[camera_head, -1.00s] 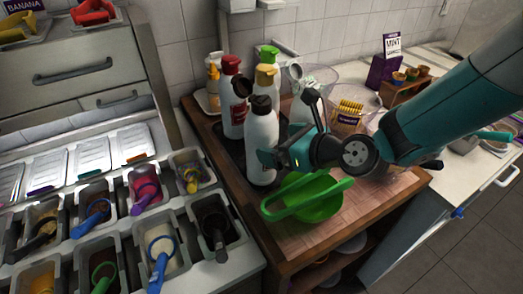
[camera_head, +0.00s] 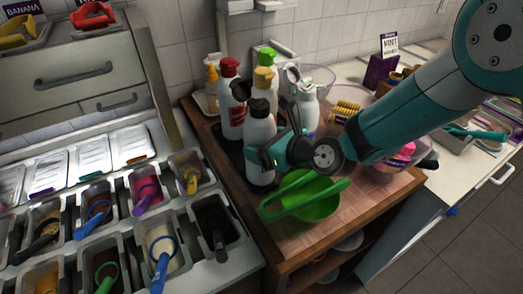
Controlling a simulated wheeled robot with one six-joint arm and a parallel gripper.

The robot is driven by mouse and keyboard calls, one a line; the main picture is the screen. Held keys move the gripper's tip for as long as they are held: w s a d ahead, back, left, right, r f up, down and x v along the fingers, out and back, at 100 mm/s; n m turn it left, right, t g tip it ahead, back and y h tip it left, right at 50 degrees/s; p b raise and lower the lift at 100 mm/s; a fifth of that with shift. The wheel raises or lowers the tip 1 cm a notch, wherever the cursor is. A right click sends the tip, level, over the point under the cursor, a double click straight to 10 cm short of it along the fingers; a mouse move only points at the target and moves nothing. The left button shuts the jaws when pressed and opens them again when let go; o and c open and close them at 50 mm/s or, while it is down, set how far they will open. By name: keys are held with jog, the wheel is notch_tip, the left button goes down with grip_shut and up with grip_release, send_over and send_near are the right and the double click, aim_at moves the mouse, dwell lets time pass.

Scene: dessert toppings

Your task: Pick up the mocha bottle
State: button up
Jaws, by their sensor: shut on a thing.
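The bottle with the dark brown-black cap, which I take for the mocha bottle (camera_head: 261,129), is white and upright at the front of a bottle group. No name on it is readable. My gripper (camera_head: 264,157) reaches in from the right and is shut on its lower body. The fingers partly hide the bottle's side. Whether its base touches the surface below is hard to tell.
A green bowl (camera_head: 305,198) with a green tool sits just in front. Topping bins with scoops fill the left counter.

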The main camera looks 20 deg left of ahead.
jog(key=shift+r, duration=0.2)
notch_tip(320, 180, up, 18)
jog(key=shift+r+b, duration=0.15)
jog(key=shift+b, duration=0.8)
jog(key=shift+o, duration=0.8)
jog(key=shift+r, duration=0.85)
jog(key=shift+c, duration=0.8)
notch_tip(320, 180, up, 7)
jog(key=p, duration=0.7)
